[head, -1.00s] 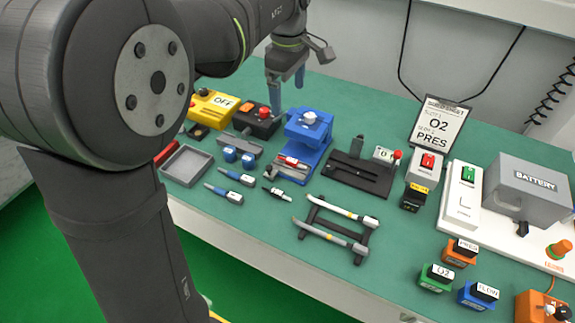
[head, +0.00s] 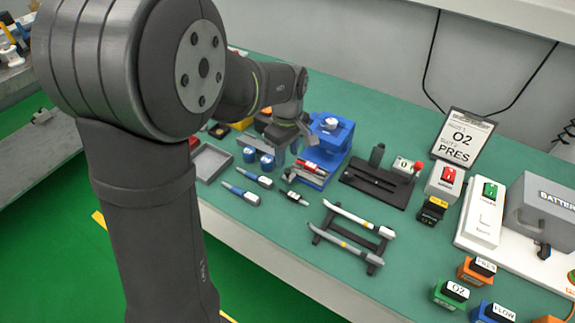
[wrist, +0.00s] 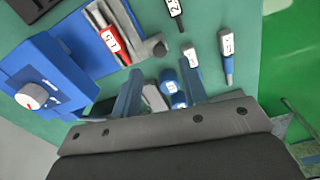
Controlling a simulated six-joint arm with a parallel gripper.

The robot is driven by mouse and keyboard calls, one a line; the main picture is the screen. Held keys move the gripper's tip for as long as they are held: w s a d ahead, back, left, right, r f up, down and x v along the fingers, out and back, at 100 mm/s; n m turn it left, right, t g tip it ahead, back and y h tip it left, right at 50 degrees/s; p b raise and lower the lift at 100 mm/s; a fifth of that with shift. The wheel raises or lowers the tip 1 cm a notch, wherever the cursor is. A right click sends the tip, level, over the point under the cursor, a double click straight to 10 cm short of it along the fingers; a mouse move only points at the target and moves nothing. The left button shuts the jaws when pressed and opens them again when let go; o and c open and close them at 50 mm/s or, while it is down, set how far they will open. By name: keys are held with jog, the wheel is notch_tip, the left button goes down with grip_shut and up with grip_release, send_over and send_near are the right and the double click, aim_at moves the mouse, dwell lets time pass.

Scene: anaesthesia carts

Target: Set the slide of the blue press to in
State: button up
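The blue press (head: 330,145) stands at the back of the green table, with a white round knob on top. In the wrist view the press (wrist: 45,78) is at the left. Its grey slide (wrist: 139,51) sticks out at the side, bearing a red-and-white piece (wrist: 113,40) labelled "L-5". My gripper (wrist: 160,72) is open and empty, its two blue fingers apart beside the outer end of the slide, with no contact visible. In the head view my gripper (head: 285,145) is just left of the press, partly hidden by my wrist.
Two blue cylinders (head: 257,158) stand close to my gripper, and blue-grey pens (head: 253,178) lie in front. A grey tray (head: 212,163) is at the left. A black slotted fixture (head: 374,182) is right of the press; a pen rack (head: 345,235) is nearer the front.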

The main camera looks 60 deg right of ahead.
aim_at(287, 171)
jog(key=shift+f, duration=2.8)
grip_shut()
